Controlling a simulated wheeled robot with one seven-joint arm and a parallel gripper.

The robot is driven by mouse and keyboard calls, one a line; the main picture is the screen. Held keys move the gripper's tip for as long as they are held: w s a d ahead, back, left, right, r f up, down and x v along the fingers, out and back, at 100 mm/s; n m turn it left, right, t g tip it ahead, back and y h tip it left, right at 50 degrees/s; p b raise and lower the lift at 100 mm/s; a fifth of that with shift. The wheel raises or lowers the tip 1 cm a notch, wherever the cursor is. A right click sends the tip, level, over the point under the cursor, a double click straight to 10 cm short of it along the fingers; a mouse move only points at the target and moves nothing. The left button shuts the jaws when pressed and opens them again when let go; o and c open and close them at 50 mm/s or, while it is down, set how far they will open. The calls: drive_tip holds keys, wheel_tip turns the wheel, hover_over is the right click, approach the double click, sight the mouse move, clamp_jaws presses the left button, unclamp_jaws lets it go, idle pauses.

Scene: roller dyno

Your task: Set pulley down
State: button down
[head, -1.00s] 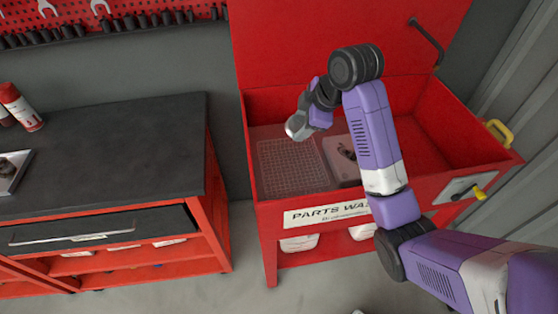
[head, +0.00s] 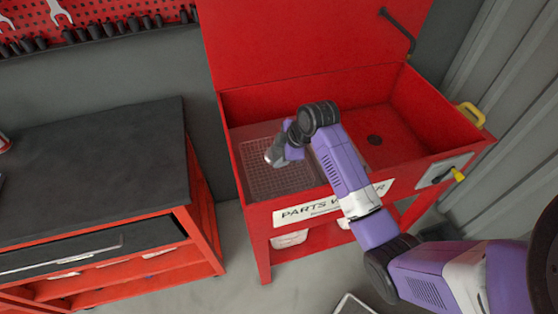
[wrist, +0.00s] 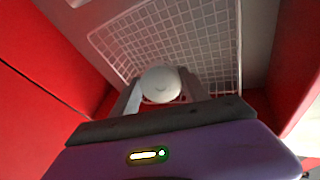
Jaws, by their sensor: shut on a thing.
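The pulley (wrist: 160,83) is a pale, round, disc-like part between my two fingers in the wrist view. My gripper (wrist: 159,90) is shut on it. In the head view my gripper (head: 275,154) points down and left over the wire basket (head: 268,182) at the left of the red parts washer (head: 262,222). The basket's white grid (wrist: 205,35) lies behind the pulley in the wrist view. Whether the pulley touches the grid cannot be told. The pulley's underside is hidden.
The washer basin has red walls and a raised lid (head: 310,40). A yellow-handled valve (head: 458,174) is on the right front. A dark-topped workbench (head: 90,150) stands at the left.

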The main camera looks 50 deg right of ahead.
drive_tip(key=shift+f, duration=2.2)
drive_tip(key=shift+f, duration=0.15)
drive_tip(key=c, duration=0.6)
unclamp_jaws()
drive_tip(key=shift+o, duration=0.2)
drive_tip(key=b+v, duration=0.1)
drive_tip(key=v, duration=1.1)
drive_tip(key=shift+r, duration=0.2)
drive_tip(key=shift+d, duration=0.1)
